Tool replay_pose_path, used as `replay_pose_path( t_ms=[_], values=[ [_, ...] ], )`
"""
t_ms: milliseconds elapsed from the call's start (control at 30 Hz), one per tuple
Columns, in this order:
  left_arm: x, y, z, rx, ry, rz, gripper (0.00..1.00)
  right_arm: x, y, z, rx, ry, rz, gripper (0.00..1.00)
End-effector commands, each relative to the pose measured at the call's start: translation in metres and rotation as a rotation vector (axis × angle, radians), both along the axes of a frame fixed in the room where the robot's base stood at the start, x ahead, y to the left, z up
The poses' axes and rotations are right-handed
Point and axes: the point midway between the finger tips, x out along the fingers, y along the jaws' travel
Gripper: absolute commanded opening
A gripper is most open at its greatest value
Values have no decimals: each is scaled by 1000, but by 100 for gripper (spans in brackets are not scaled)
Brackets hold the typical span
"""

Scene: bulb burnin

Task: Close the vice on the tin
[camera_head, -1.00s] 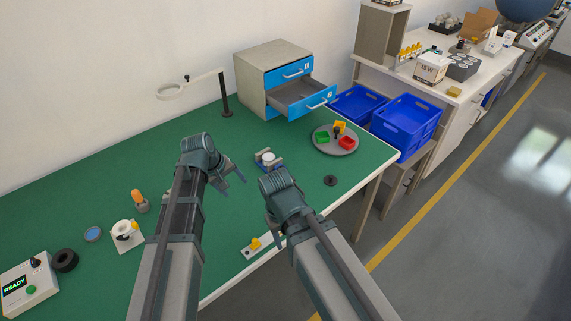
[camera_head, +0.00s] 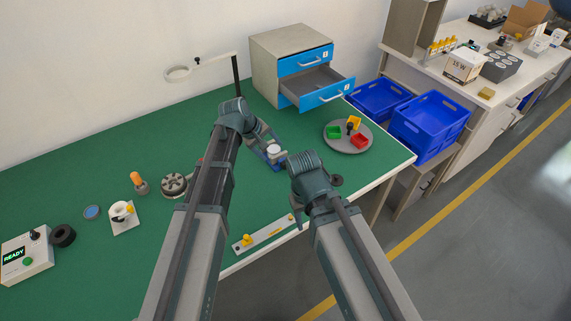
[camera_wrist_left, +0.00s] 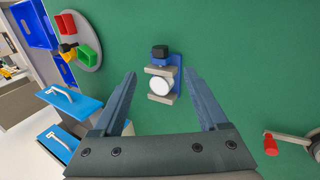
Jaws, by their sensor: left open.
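The small blue vice (camera_head: 262,148) stands on the green bench in the middle of the head view. A round tin with a white top (camera_head: 273,150) sits at its jaws. In the left wrist view, the tin (camera_wrist_left: 161,86) lies between the two grey jaws of the vice (camera_wrist_left: 160,69), with a dark block at the far end. My left gripper (camera_wrist_left: 160,98) is open and empty, its fingers apart on either side of the vice, seen from above. Its height over the vice is unclear. My right gripper (camera_head: 300,216) is right of the vice near the front edge; its fingers are mostly hidden.
A grey turntable (camera_head: 347,142) with red, green and yellow bins stands right of the vice. A drawer cabinet (camera_head: 290,58) with its lower drawer pulled out is behind. A magnifier lamp (camera_head: 178,74) stands back left. A white strip with a yellow knob (camera_head: 248,239) lies at the front edge.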

Motion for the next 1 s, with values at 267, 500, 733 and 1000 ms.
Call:
replay_pose_path(
  t_ms=[267, 500, 733, 1000],
  values=[
    [8, -10, -30, 0, 0, -3, 76, 0, 0, -30, 0, 0, 0, 50],
    [18, -23, -64, 1, 1, -1, 76, 0, 0, -64, 0, 0, 0, 50],
    [28, -36, -96, 1, 0, -2, 76, 0, 0, -96, 0, 0, 0, 50],
    [35, -47, -119, 1, 0, -2, 76, 0, 0, -119, 0, 0, 0, 50]
  ],
)
